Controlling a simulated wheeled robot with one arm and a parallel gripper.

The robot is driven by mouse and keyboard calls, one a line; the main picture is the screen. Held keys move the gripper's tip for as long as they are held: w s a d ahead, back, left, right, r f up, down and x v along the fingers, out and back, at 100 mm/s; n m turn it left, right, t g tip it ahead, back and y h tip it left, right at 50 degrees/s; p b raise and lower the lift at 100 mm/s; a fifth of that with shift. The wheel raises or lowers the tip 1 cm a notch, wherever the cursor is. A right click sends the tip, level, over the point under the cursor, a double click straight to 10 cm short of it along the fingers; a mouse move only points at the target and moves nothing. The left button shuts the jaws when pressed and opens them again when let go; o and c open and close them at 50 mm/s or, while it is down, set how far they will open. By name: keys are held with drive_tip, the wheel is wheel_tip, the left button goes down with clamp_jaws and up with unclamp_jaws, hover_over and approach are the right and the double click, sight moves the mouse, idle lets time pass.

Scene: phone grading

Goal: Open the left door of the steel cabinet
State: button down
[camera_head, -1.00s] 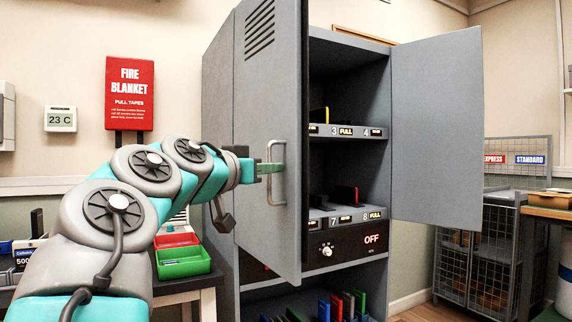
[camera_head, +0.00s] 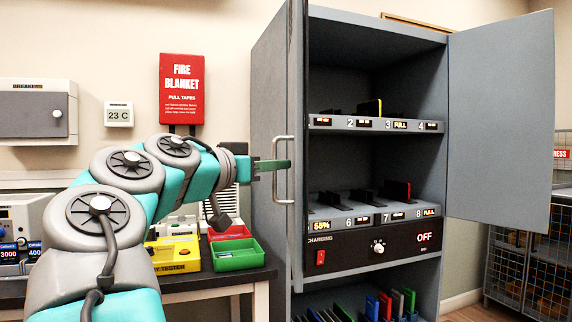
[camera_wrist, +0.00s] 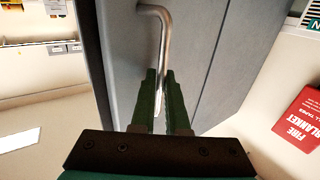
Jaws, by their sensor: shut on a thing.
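The grey steel cabinet (camera_head: 375,30) stands at the centre of the head view. Its left door (camera_head: 297,70) is swung out and seen nearly edge-on, with a bar handle (camera_head: 291,172) on it. The right door (camera_head: 500,120) is wide open. My gripper (camera_head: 285,164) is at the left door's handle. In the wrist view its green fingers (camera_wrist: 160,92) are shut around the metal handle (camera_wrist: 163,40), which stands out from the grey door face (camera_wrist: 125,50). The fingers partly hide the handle's lower part.
Inside the cabinet are shelves with numbered phone slots and a charging panel (camera_head: 345,252). A table to the left holds a green bin (camera_head: 236,255), a red bin (camera_head: 230,233) and a yellow tester (camera_head: 176,254). A wire cage (camera_head: 525,265) stands at the right.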

drive_tip(key=shift+r, duration=0.1)
drive_tip(key=c, duration=1.2)
unclamp_jaws()
drive_tip(key=shift+a, duration=0.1)
drive_tip(key=v, duration=0.7)
drive_tip(key=shift+s+b, duration=0.2)
drive_tip(key=shift+b, duration=0.15)
